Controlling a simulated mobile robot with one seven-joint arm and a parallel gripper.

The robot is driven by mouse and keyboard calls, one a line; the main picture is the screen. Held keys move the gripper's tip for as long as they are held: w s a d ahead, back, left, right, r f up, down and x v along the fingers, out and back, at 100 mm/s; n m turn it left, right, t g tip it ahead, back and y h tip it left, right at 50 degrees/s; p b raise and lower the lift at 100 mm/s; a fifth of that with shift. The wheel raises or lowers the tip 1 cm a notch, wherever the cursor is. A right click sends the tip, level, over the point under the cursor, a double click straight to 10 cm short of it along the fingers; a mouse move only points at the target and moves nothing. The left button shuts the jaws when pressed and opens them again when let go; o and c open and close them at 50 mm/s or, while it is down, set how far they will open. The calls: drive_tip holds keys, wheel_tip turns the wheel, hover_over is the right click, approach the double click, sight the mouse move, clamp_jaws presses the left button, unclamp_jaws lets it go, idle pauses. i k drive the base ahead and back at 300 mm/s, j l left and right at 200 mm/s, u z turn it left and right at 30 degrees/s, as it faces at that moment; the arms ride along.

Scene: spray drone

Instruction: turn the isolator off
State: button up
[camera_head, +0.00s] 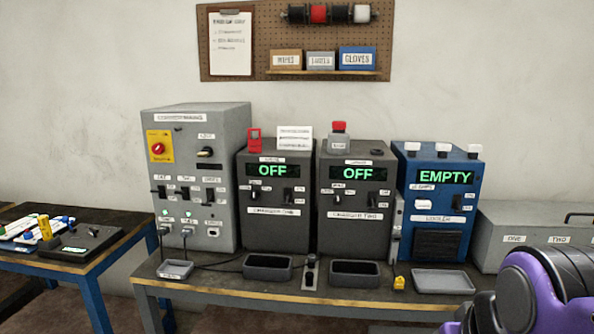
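The isolator (158,149) is a red rotary knob on a yellow plate. It sits at the upper left of the front of a tall grey mains cabinet (222,135), at the left of the bench. The knob's exact pointer position is too small to tell. Below it are rows of small black switches, and two green lights glow near the cabinet's bottom. A purple and black part of my arm shows at the lower right, far from the isolator. My gripper's fingers are not visible.
Two dark chargers (276,226) (352,230) reading OFF and a blue cooler (437,217) reading EMPTY stand to the right. Trays (443,291), a small box and cables lie along the bench front (215,290). A side table (60,268) stands at left. Space before the cabinet looks open.

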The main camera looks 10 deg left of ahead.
sight(157, 148)
drive_tip(key=u, duration=1.35)
drive_tip(key=i+j, duration=0.3)
drive_tip(key=i+j+u, duration=0.15)
drive_tip(key=i, duration=0.35)
drive_tip(key=i+j, duration=0.35)
drive_tip(key=i+u, duration=0.05)
drive_tip(key=i, duration=0.05)
